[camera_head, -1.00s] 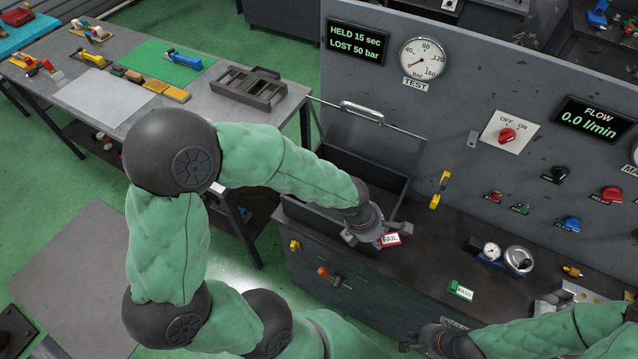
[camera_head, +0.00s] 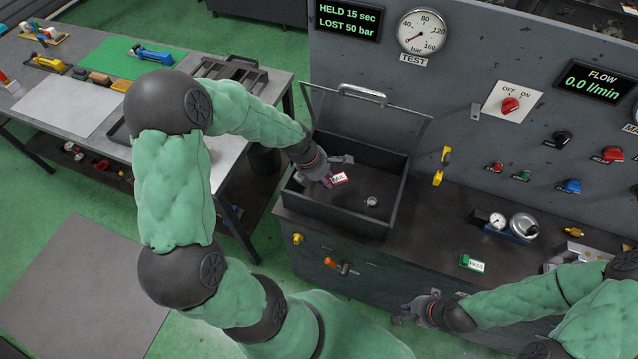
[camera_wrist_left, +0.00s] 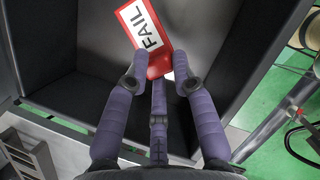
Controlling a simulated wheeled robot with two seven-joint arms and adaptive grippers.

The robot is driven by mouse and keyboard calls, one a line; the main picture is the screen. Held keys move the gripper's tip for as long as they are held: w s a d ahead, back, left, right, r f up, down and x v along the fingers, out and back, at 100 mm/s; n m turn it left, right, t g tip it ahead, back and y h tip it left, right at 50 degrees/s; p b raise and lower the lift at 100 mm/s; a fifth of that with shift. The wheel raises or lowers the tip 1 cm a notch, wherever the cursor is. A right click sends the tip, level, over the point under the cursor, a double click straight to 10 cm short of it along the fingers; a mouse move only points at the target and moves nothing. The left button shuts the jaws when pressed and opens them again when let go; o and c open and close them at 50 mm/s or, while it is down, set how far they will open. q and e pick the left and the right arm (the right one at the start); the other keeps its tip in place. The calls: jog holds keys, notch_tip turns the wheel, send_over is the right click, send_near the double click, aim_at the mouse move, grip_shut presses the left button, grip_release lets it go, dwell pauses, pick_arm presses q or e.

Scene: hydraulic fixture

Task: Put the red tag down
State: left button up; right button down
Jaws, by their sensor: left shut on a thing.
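The red tag (camera_head: 340,178), with a white label reading FAIL, is held by my left gripper (camera_head: 329,172) above the open dark box (camera_head: 345,220). In the left wrist view the red tag (camera_wrist_left: 146,26) shows beyond the fingertips of my left gripper (camera_wrist_left: 161,78), with its red end between them. Dark box walls lie behind it. I cannot tell how high it is above the box floor. My right gripper (camera_head: 415,308) is at the bench's front edge, away from the tag; its fingers are too small to judge.
The box lid (camera_head: 362,92) stands open at the back. A small round metal piece (camera_head: 371,201) lies in the box. A green PASS tag (camera_head: 472,263) and a gauge device (camera_head: 505,226) are on the bench to the right. A side table (camera_head: 75,106) stands at left.

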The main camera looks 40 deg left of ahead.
aim_at(323, 187)
pick_arm(q)
jog(key=a+f, duration=0.1)
jog(key=w+f, duration=0.1)
jog(key=a+f+b, duration=0.1)
jog(key=f, duration=0.1)
jog(key=shift+w+a, duration=0.25)
jog(key=shift+a, duration=0.05)
jog(key=f, duration=0.1)
jog(key=f+b, duration=0.1)
jog(key=f, duration=0.1)
jog(key=shift+w+a+f, duration=0.15)
jog(key=shift+a+f, duration=0.1)
jog(key=shift+f, duration=0.1)
jog(key=shift+r, duration=0.1)
jog(key=o, duration=1)
jog(key=shift+c, duration=0.2)
jog(key=p+v, duration=0.2)
jog(key=v, duration=1)
